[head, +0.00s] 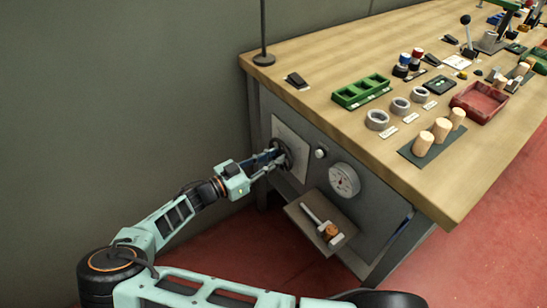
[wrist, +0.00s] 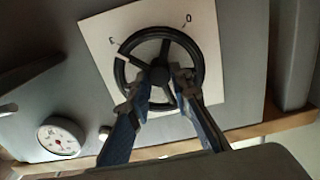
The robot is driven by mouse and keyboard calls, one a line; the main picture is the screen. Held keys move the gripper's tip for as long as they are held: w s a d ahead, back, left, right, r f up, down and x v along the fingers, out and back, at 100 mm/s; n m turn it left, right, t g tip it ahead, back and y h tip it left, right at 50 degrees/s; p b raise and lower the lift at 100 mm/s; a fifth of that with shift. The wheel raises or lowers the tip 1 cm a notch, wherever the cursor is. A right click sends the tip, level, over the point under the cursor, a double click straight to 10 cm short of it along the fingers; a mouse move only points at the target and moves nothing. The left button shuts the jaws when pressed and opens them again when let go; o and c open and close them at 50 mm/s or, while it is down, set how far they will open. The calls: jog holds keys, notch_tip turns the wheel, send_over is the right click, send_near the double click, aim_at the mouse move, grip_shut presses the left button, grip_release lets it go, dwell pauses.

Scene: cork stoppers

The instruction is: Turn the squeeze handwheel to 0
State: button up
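The squeeze handwheel is a black wheel with spokes on a pale square plate (wrist: 207,101); the wheel rim (wrist: 203,65) faces me in the wrist view. A white mark (wrist: 120,59) sits on the rim at upper left, near a small character on the plate. The 0 (wrist: 187,19) is printed at the plate's upper right. My gripper (wrist: 170,82) reaches the wheel, with its two fingertips on either side of a lower spoke near the hub. Whether they press on it cannot be told. In the head view my gripper (head: 274,158) partly hides the handwheel (head: 281,146).
A round gauge (head: 344,180) and a pale knob (head: 320,153) are right of the wheel on the bench front. A small shelf (head: 297,213) with a tool juts out below. Corks (head: 441,129), a green tray (head: 350,98) and a red tray (head: 480,103) stand on the bench top.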

grip_shut()
jog(key=shift+n, duration=0.3)
